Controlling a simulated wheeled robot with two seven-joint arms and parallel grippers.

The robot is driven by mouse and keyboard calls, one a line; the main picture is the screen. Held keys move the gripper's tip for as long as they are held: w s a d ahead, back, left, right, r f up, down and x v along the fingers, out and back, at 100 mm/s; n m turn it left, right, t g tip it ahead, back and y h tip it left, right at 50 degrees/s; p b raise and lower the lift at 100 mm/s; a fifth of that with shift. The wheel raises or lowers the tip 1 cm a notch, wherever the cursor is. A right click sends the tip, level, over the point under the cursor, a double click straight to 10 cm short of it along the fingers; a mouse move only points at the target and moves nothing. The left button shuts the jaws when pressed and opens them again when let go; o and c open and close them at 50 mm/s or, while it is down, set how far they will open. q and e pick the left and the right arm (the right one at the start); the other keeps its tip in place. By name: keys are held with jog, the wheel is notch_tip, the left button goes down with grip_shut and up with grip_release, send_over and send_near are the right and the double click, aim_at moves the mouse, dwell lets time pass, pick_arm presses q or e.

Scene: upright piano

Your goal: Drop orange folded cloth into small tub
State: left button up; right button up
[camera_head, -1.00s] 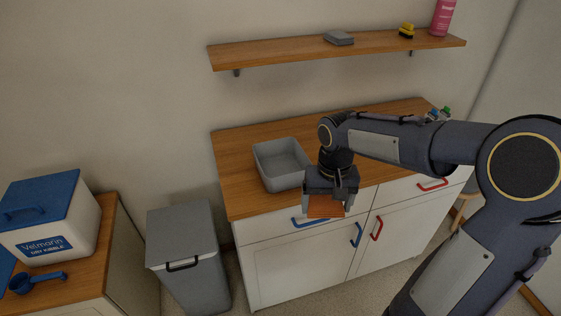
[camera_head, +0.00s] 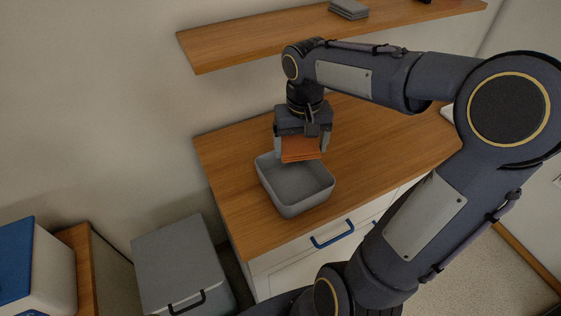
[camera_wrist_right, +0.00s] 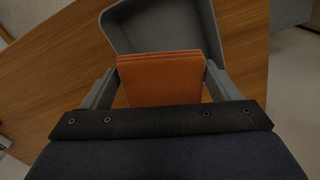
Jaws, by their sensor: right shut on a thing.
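The orange folded cloth (camera_head: 300,150) is held between the fingers of my right gripper (camera_head: 301,146), above the back edge of the small tub. In the right wrist view the cloth (camera_wrist_right: 160,78) sits between both fingers of the gripper (camera_wrist_right: 160,85). The small tub (camera_head: 297,205) is grey, open and stands on the wooden counter top. Its inside looks empty where it shows; its back rim is partly hidden by the cloth. The tub also shows in the right wrist view (camera_wrist_right: 165,28), beyond the cloth. My left gripper is not in view.
The wooden counter (camera_head: 225,165) is clear around the tub. A wooden shelf (camera_head: 240,42) with grey folded cloths (camera_head: 348,9) runs above it. A grey bin (camera_head: 180,265) stands left of the cabinet, and a white container with a blue lid (camera_head: 35,265) is at far left.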

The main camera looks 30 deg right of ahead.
jog(key=shift+w+f, duration=0.1)
jog(key=shift+w, duration=0.1)
jog(key=shift+f+b, duration=0.25)
jog(key=shift+b, duration=0.05)
notch_tip(320, 180, down, 5)
jog(key=b, duration=0.4)
jog(key=shift+f+b, duration=0.15)
jog(key=shift+b, duration=0.15)
jog(key=o, duration=0.8)
jog(key=shift+c, duration=0.2)
jog(key=shift+r+p, duration=0.4)
jog(key=shift+r, duration=3.55)
